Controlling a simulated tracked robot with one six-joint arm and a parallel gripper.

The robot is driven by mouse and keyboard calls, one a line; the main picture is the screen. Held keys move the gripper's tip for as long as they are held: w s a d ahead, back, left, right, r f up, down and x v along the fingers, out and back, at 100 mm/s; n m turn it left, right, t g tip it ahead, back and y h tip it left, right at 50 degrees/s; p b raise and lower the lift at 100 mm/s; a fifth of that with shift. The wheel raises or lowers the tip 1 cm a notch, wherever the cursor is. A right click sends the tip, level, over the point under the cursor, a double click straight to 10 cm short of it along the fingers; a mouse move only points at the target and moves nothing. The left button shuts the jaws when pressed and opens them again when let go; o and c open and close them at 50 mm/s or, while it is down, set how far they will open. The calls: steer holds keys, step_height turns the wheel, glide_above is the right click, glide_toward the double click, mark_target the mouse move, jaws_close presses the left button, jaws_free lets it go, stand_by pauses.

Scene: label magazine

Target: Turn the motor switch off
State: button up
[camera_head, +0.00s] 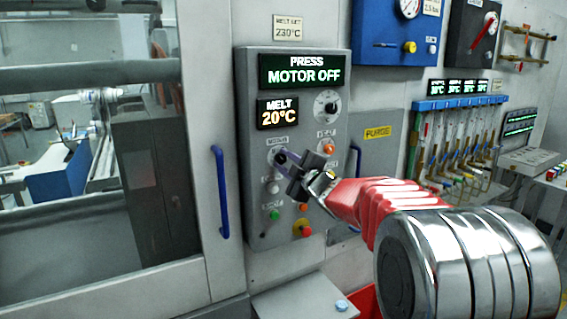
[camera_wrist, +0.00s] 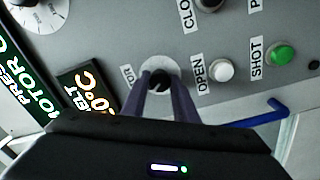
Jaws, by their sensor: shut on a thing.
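The motor switch (camera_wrist: 157,76) is a black knob on a pale round plate, on the grey control panel (camera_head: 250,215). In the head view it is mostly hidden behind my gripper (camera_head: 284,161). In the wrist view my gripper (camera_wrist: 168,88) has its two dark fingers around the knob, shut on it. The label beside it is partly covered and shows "TOR". A green display (camera_head: 302,70) at the top of the panel reads "PRESS MOTOR OFF".
A "MELT 20°C" display (camera_head: 277,113) and a round dial (camera_head: 327,104) are above the switch. A white button (camera_wrist: 221,70) and a green button (camera_wrist: 281,55) are close by. A blue handle (camera_head: 220,192) stands left of the panel.

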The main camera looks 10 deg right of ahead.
steer(key=shift+a+f, duration=0.1)
steer(key=shift+a, duration=0.15)
steer(key=o, duration=1.1)
steer(key=shift+d, duration=0.1)
steer(key=shift+c, duration=0.2)
steer(key=shift+s, duration=0.1)
steer(key=v, duration=1.3)
steer(key=shift+s+d, duration=0.2)
steer(key=shift+s, duration=0.1)
